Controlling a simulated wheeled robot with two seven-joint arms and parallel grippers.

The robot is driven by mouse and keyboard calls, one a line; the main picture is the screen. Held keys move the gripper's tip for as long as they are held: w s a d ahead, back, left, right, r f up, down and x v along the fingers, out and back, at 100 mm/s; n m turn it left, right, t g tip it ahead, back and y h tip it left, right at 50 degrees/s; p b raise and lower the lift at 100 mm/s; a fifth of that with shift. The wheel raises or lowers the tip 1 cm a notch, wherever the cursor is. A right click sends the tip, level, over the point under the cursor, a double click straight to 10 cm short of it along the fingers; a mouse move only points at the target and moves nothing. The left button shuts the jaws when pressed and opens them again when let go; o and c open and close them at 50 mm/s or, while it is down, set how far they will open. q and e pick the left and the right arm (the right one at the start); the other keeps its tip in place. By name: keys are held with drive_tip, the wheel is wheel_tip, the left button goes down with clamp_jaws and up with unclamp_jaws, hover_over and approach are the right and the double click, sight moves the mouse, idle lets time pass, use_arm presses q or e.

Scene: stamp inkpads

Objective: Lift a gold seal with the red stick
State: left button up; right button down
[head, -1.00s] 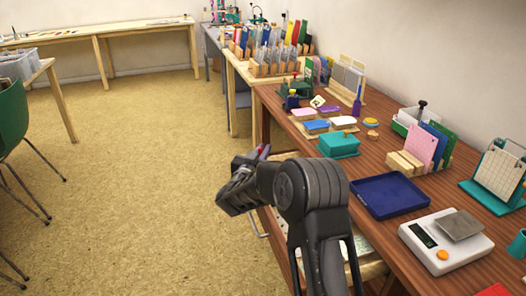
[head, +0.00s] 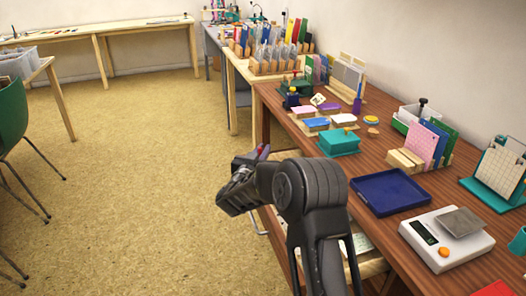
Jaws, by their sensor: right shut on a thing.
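My right gripper (head: 262,155) is left of the workbench's long edge, out over the floor side. Its fingers point away from me and are mostly hidden behind its own wrist. A small red piece (head: 264,151) shows at the fingertips, and the gripper is shut on it. This looks like the red stick of the seal; no gold part can be made out. My left gripper is not in view.
The brown workbench (head: 420,187) holds a teal box (head: 339,142), several inkpads, a blue tray (head: 390,192), a white scale (head: 446,238) and card racks. Floor (head: 130,180) to the left is clear. A green chair (head: 12,118) stands at far left.

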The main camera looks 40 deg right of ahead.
idle(0.4)
wheel_tip(320, 180, up, 7)
drive_tip(key=p, duration=0.5)
idle(0.7)
